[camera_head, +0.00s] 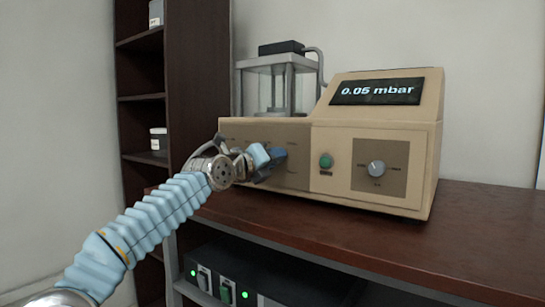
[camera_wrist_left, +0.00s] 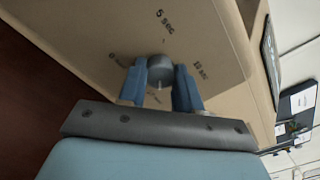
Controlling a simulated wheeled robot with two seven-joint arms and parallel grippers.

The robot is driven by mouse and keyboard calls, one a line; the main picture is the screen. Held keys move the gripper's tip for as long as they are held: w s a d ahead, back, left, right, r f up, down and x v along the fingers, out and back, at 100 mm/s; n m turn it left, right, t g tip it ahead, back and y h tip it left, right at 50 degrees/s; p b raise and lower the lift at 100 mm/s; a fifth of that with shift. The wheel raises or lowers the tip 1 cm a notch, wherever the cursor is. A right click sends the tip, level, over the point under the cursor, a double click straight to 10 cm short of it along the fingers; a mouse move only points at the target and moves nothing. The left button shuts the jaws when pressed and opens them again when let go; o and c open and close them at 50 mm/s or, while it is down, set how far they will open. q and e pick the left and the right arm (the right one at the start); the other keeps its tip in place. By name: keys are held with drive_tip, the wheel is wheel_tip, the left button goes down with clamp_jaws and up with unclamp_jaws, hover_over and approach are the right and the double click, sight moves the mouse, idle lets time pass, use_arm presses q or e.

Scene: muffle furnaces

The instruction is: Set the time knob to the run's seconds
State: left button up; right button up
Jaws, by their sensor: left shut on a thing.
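The time knob (camera_wrist_left: 160,68) is a round grey knob on the machine's front panel in the left wrist view. Labels around it include "5 sec" (camera_wrist_left: 164,21) and one that looks like "15 sec" (camera_wrist_left: 200,67); others are partly hidden. My left gripper (camera_wrist_left: 160,82) is shut on the knob, one blue finger on each side. In the head view my left gripper (camera_head: 274,155) is at the left part of the beige machine's (camera_head: 325,190) front, covering the knob. My right gripper is not in view.
The machine's display (camera_head: 377,91) reads "0.05 mbar". A green button (camera_head: 326,161) and another knob (camera_head: 376,168) are to the right of my gripper. A glass chamber (camera_head: 280,85) stands on top. The brown tabletop (camera_head: 480,225) is clear at right; a dark shelf (camera_head: 140,60) stands at left.

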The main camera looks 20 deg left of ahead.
use_arm(q)
drive_tip(key=shift+f+m, duration=0.15)
drive_tip(key=shift+m, duration=0.55)
drive_tip(key=o, duration=1)
drive_tip(key=shift+o, duration=0.2)
drive_tip(key=b+v, duration=0.8)
drive_tip(key=v, duration=0.5)
drive_tip(key=shift+s+b, duration=0.35)
drive_tip(key=shift+a, duration=0.1)
